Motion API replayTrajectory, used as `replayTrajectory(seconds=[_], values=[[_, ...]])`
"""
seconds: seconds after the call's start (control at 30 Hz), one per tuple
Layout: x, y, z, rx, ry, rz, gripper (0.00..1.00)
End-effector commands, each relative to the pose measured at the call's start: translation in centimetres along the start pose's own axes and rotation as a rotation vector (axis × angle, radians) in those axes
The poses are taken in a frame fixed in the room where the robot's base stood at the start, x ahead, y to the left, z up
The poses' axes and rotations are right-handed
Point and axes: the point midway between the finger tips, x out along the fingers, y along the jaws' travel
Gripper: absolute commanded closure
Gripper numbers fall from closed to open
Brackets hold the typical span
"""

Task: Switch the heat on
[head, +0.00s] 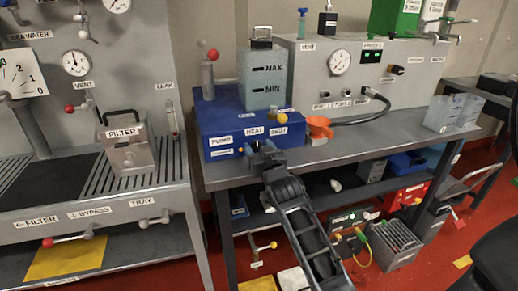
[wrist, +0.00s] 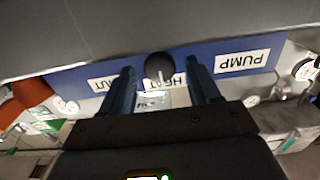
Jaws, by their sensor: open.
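The blue unit (head: 222,118) stands on the bench and carries PUMP, HEAT (head: 254,131) and SHUT labels on its front. In the wrist view, which is upside down, a round black knob (wrist: 158,67) with a pale pointer sits over the HEAT label (wrist: 180,83), partly covering it. My gripper (head: 260,148) is at the front of the unit, just below the HEAT label. In the wrist view my gripper (wrist: 160,68) is open, with one finger on each side of the knob. Gaps show between fingers and knob. The head view hides the knob behind my gripper.
A clear MAX/MIN tank (head: 264,80) stands on the blue unit. A grey cabinet (head: 348,92) with a gauge and hose stands behind. A filter stand (head: 128,155) is at left.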

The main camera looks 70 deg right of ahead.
Motion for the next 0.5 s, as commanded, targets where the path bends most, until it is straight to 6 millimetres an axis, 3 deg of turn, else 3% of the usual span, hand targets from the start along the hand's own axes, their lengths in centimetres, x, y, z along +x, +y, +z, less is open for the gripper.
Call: replayTrajectory(seconds=[0.17,0.5], values=[[-0.02,-0.02,0.02,0.000,0.000,0.000,0.39],[-0.04,-0.03,0.03,0.000,0.000,0.000,0.71]])
